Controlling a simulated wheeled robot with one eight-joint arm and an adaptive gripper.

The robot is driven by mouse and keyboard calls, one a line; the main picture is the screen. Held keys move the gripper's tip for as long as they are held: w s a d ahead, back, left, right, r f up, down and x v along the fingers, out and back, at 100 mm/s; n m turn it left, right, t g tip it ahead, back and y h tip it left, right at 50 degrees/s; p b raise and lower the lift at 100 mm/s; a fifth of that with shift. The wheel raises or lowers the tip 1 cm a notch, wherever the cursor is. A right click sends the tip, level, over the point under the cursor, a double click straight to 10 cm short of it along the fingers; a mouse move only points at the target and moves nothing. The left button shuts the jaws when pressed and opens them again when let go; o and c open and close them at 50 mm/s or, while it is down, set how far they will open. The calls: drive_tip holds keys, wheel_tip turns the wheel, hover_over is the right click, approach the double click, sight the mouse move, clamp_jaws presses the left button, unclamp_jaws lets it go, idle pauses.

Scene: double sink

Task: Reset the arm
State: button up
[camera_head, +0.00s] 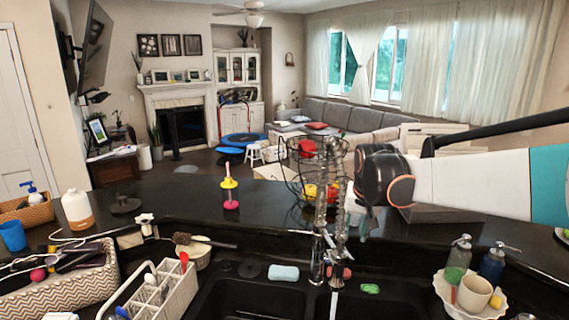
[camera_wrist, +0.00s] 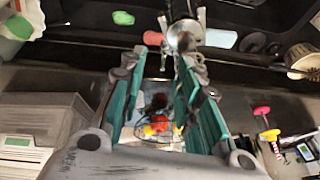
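My arm reaches in from the right in the camera_head view, with a white and teal link and a dark wrist joint over the raised black counter. My gripper (camera_wrist: 160,64) shows in the wrist view with its two green-padded fingers apart and nothing between them. In the camera_head view its fingers are hard to make out beside the wire fruit basket (camera_head: 294,178). Red and yellow fruit (camera_wrist: 157,124) shows beyond the gap between the fingers in the wrist view. I cannot tell whether the gripper touches the basket.
The metal faucet (camera_head: 317,258) stands at the double sink (camera_head: 262,300). A yellow and pink bottle (camera_head: 230,193) stands left of the basket. Soap dispensers (camera_head: 492,264) and a white tray (camera_head: 447,301) are at the right. A utensil caddy (camera_head: 168,292) is at the left.

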drive_tip(key=s+f+n+t+b, duration=0.1)
drive_tip(key=s+f+b, duration=0.3)
drive_tip(key=s, duration=0.6)
drive_tip(key=s+f+n+t+b, duration=0.1)
drive_tip(key=s+f+b, duration=0.3)
drive_tip(key=s, duration=0.7)
drive_tip(key=s+f+n+b, duration=0.1)
drive_tip(key=s+f+b, duration=0.2)
drive_tip(key=s+f, duration=0.3)
drive_tip(key=s, duration=0.4)
drive_tip(key=shift+s+d+t+b, duration=0.2)
drive_tip(key=shift+s+t+b, duration=0.2)
drive_tip(key=shift+r, duration=0.1)
